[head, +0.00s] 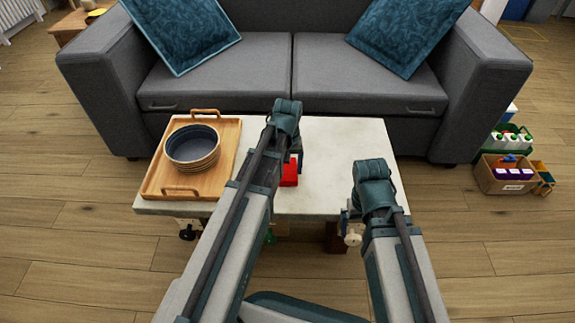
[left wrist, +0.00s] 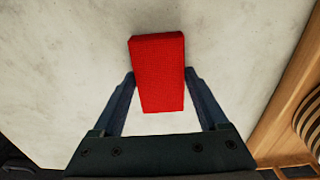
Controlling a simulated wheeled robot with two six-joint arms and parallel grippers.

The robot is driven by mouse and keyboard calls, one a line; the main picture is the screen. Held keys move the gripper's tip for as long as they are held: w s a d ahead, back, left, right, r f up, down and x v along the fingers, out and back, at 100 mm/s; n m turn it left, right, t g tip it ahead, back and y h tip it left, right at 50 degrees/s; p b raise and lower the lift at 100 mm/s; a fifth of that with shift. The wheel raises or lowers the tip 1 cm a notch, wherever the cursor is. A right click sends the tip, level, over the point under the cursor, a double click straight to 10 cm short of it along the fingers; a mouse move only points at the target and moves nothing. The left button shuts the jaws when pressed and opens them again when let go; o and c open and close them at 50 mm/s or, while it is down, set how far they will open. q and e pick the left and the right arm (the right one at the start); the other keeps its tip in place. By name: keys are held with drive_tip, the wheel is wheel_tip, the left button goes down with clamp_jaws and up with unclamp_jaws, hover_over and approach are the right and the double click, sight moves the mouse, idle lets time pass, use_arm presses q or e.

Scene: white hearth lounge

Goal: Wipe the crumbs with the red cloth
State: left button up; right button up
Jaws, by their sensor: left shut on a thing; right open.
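The red cloth (head: 289,173) shows as a small red block on the pale tabletop, right of my left forearm. In the left wrist view the red cloth (left wrist: 158,75) stands between the two fingers of my left gripper (left wrist: 160,95), which is shut on it. In the head view my left gripper (head: 298,158) is mostly hidden behind its own arm. My right gripper (head: 346,216) is at the table's front right edge, away from the cloth, largely covered by its wrist. I cannot make out any crumbs; my arms hide part of the tabletop.
A wooden tray (head: 222,160) with a striped round bowl (head: 192,147) takes up the left of the table (head: 335,135). The tray's edge (left wrist: 285,110) is at the right of the wrist view. A grey sofa (head: 365,75) stands close behind. Boxes (head: 506,176) sit on the floor at right.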

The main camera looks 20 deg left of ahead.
use_arm(q)
drive_tip(key=shift+s+a, duration=0.3)
drive_tip(key=shift+a, duration=0.55)
drive_tip(key=shift+s+a, duration=0.25)
drive_tip(key=shift+a, duration=0.6)
drive_tip(key=shift+a, duration=0.15)
drive_tip(key=shift+s+a, duration=0.25)
drive_tip(key=shift+a, duration=0.55)
drive_tip(key=shift+s+a, duration=0.2)
drive_tip(key=shift+a, duration=0.55)
drive_tip(key=shift+s+a, duration=0.25)
drive_tip(key=shift+a, duration=0.6)
drive_tip(key=shift+s+a, duration=0.2)
drive_tip(key=shift+a, duration=0.65)
drive_tip(key=shift+f, duration=0.1)
